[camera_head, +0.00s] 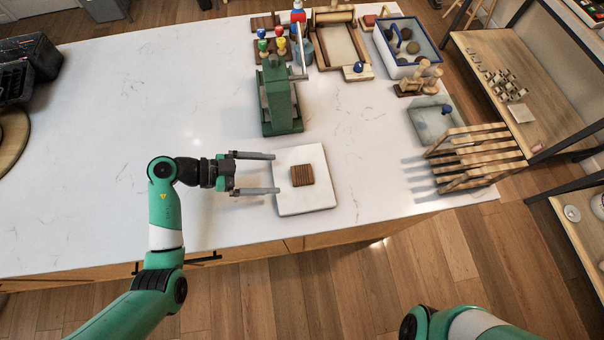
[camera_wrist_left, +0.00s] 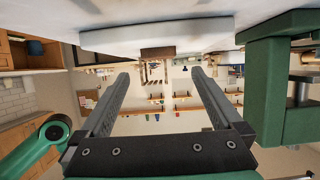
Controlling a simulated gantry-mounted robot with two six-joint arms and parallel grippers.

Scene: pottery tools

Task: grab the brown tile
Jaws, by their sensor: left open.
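The brown tile (camera_head: 302,175) is a small square with a ribbed top. It lies on a white square slab (camera_head: 305,201) near the front of the white table. My left gripper (camera_head: 274,173) is open and empty, just left of the tile. Its two fingers point right toward the tile, with the tips at the slab's left edge. In the left wrist view the brown tile (camera_wrist_left: 157,53) shows between the open fingers, beyond their tips, with the white slab (camera_wrist_left: 160,34) next to it. My right gripper is not in view.
A green machine (camera_head: 278,98) stands behind the slab. A wooden slatted rack (camera_head: 474,157) stands at the table's right edge. A blue-rimmed bin (camera_head: 407,47) and a wooden tray (camera_head: 340,47) sit at the back. The table left of the arm is mostly clear.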

